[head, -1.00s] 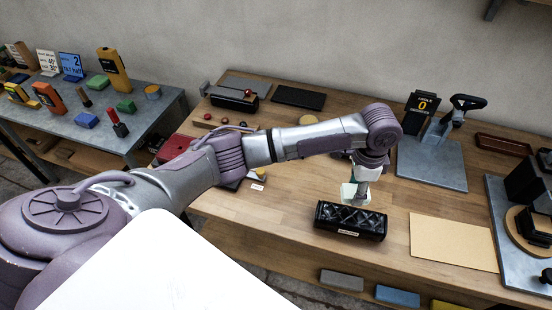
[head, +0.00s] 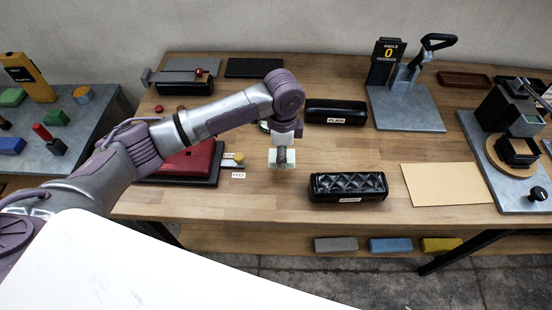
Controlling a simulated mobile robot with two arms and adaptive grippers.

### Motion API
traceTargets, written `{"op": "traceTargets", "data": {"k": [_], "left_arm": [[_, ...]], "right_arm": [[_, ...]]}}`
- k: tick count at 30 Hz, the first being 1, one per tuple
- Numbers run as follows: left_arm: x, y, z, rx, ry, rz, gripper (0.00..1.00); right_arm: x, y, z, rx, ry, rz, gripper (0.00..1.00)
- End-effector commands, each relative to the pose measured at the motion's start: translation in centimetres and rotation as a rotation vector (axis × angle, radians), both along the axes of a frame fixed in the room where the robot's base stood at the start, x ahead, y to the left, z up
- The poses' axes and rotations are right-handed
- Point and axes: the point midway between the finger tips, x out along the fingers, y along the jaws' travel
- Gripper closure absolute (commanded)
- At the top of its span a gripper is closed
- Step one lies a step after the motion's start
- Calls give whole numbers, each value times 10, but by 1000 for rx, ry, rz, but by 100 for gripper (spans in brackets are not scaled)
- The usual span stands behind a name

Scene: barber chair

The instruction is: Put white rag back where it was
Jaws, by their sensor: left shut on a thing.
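The white rag (head: 273,160) shows as a small pale, off-white piece at the tip of my left gripper (head: 282,158). My left gripper points down over the wooden bench and is shut on the rag. The rag is left of the black quilted case (head: 347,187) and apart from it in the picture. I cannot tell whether the rag touches the bench top. The fingers are small and partly hidden by the rag and the wrist. My right gripper is not in view.
A black case labelled PLAIN (head: 337,111) lies behind the quilted one. A red box (head: 186,160) is left of the gripper, with a small label (head: 238,175) beside it. A tan sheet (head: 446,184) lies to the right. Bare wood (head: 265,200) is in front of the gripper.

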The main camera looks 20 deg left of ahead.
Motion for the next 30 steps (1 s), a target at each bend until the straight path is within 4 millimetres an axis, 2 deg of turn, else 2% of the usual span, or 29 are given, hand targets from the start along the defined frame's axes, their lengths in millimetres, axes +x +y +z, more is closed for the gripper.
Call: {"op": "traceTargets", "data": {"k": [3,6,14,26,27,30], "left_arm": [[-1,11,-6,1,0,-1,87],[-1,13,-13,1,1,0,87],[-2,13,-46,1,0,-1,87],[-1,13,-52,0,-1,0,87],[-1,13,-52,1,-2,0,43],[-1,13,-52,0,-1,-1,26]], "right_arm": [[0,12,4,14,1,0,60],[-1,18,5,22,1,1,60],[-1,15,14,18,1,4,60],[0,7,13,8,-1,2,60],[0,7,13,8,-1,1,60],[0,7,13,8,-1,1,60]]}}
